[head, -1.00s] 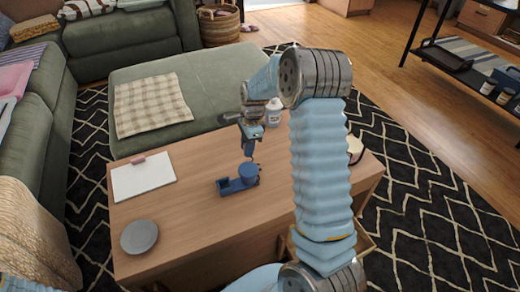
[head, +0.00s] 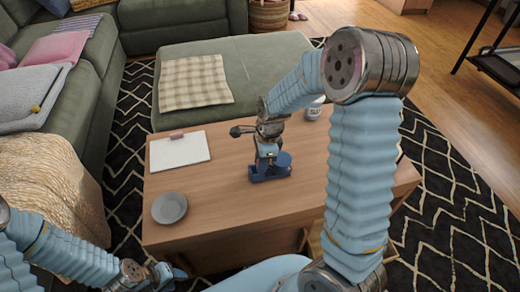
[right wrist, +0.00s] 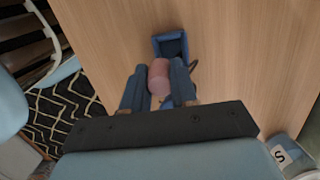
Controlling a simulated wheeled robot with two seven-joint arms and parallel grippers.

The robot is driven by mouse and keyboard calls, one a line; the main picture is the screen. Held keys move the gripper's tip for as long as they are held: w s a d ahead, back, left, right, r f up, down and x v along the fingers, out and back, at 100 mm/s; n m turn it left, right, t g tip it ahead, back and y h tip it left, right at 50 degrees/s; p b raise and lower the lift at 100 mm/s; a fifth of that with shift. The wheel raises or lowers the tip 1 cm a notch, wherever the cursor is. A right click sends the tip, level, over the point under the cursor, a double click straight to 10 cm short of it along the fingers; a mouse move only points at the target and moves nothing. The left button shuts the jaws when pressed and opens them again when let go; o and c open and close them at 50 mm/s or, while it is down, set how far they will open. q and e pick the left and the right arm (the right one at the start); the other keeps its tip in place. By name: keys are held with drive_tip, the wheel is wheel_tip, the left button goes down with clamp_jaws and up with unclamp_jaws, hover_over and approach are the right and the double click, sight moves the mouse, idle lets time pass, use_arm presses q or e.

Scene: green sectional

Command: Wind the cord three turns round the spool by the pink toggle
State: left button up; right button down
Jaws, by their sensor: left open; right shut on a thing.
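My right gripper (head: 268,152) is at the blue spool (head: 284,161), which stands on a blue base (head: 268,175) on the wooden table. In the right wrist view, its two fingers (right wrist: 158,88) are shut on the pink toggle (right wrist: 158,76). The open blue box end of the base (right wrist: 171,44) lies just beyond the toggle. A thin dark cord (right wrist: 194,67) curves out beside the right finger. The fingers hide most of the spool and any turns on it. My left gripper (head: 166,274) is open and empty, low at the table's front left.
A white board with a pink piece (head: 180,149) and a grey plate (head: 170,208) lie on the table's left side. A white jar (head: 314,108) stands at the back. A green sofa (head: 240,75) is behind the table. The table's middle left is clear.

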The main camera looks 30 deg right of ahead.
drive_tip(key=s+d, duration=0.1)
drive_tip(key=s, duration=0.1)
drive_tip(key=s+d, duration=0.1)
drive_tip(key=s, duration=0.1)
drive_tip(key=s+d, duration=0.1)
drive_tip(key=s, duration=0.2)
drive_tip(key=shift+s+d+p, duration=0.1)
drive_tip(key=shift+p, duration=0.3)
drive_tip(key=d, duration=0.5)
drive_tip(key=shift+s+d+b, duration=0.2)
drive_tip(key=shift+s+b, duration=0.15)
drive_tip(key=shift+b, duration=0.05)
drive_tip(key=w+d, duration=0.1)
drive_tip(key=d, duration=0.1)
drive_tip(key=w+d, duration=0.1)
drive_tip(key=d, duration=0.1)
drive_tip(key=shift+w+b, duration=0.2)
drive_tip(key=shift+b, duration=0.1)
drive_tip(key=shift+w+d, duration=0.45)
drive_tip(key=shift+d, duration=0.15)
drive_tip(key=shift+w, duration=0.1)
